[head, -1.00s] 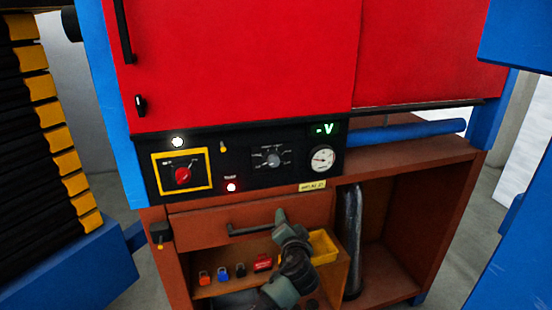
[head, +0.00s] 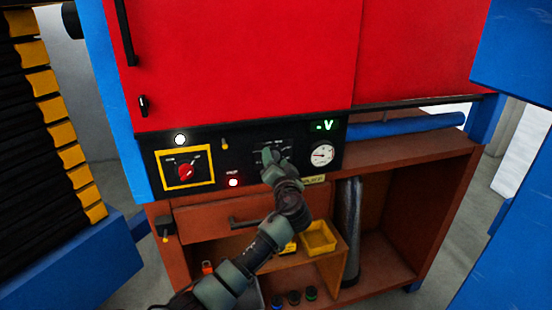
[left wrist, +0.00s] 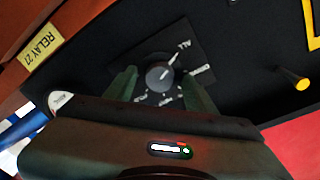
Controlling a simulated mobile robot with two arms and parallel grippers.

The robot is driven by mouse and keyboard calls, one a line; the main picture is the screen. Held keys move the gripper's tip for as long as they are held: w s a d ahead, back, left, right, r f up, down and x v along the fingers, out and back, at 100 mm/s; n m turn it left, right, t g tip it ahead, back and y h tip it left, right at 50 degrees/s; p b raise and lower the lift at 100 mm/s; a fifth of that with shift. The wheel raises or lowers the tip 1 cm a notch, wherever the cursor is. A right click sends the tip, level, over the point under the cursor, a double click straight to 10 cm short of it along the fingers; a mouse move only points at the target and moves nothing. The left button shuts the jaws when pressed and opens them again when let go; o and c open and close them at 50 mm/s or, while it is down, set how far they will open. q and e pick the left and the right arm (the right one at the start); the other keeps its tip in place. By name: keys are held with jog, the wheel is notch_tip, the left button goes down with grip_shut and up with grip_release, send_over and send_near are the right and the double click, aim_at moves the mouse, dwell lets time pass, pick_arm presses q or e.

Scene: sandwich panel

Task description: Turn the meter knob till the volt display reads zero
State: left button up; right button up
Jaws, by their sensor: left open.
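The round grey meter knob (left wrist: 158,77) sits on a dark plate with printed position marks in the left wrist view. Its pointer line aims toward the upper right of that picture. My left gripper (left wrist: 159,82) is open, with one green finger on each side of the knob; I cannot tell whether either touches it. In the head view my left gripper (head: 271,157) is at the panel and hides most of the knob. The green volt display (head: 323,126) shows "-V" with no readable digit. My right gripper is not in view.
A white dial gauge (head: 322,155) is right of the knob. A small toggle (head: 225,144) and a red rotary switch (head: 187,171) in a yellow frame are to its left. Below are a drawer handle (head: 246,223) and a yellow bin (head: 319,238).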

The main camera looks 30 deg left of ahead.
pick_arm(q)
grip_shut()
dwell(0.3)
jog(key=m+p, duration=0.2)
jog(key=m, duration=0.3)
jog(key=shift+r+h, duration=0.15)
jog(key=shift+h, duration=0.15)
jog(key=shift+w+d+m+g+p, duration=0.1)
jog(key=shift+m+g+p, duration=0.3)
jog(key=shift+m+p, duration=1)
jog(key=shift+m+b, duration=0.3)
jog(key=shift+m, duration=0.1)
grip_release()
